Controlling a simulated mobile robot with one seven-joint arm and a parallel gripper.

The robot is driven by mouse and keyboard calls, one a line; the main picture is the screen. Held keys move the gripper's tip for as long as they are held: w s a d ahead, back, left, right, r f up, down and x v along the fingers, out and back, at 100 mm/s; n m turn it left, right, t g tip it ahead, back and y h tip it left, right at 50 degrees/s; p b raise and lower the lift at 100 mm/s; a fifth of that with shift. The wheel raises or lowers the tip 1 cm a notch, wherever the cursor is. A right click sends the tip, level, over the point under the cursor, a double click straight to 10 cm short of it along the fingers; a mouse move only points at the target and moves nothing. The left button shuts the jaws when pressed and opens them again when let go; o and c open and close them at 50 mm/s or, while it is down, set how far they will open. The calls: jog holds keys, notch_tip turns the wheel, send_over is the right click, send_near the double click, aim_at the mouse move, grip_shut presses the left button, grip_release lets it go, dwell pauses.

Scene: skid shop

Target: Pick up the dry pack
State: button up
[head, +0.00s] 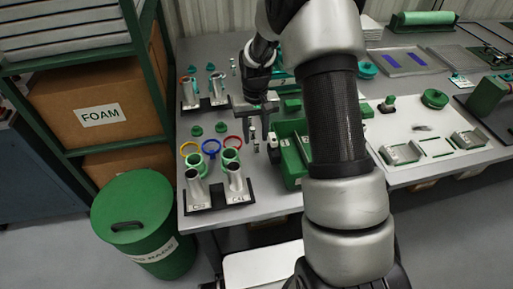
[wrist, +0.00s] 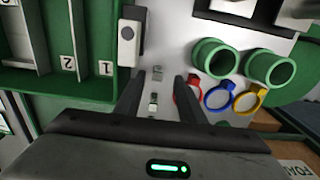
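No object in view is marked clearly enough for me to be sure that it is the dry pack. Two small pale-and-dark pieces lie on the grey bench: one (wrist: 157,73) shows between my fingertips in the wrist view, the other (wrist: 153,101) nearer the palm. My gripper (wrist: 160,76) is open, with nothing seen clamped between its fingers. In the head view my gripper (head: 257,118) hangs over the bench, left of the green divided box. I cannot tell its exact height above the pieces.
A white-and-grey device (wrist: 128,38) stands close beside my left finger, by the green divided box (head: 290,128). A green lidded bin (head: 130,205) is on the floor at left.

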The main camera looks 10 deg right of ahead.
aim_at(257, 142)
jog(key=shift+w+d+f+b, duration=0.1)
jog(key=shift+f+b, duration=0.2)
jog(key=shift+f, duration=1.1)
jog(key=shift+w+d+f+b, duration=0.1)
jog(key=shift+f+b, duration=0.15)
jog(key=shift+f, duration=1.1)
grip_shut()
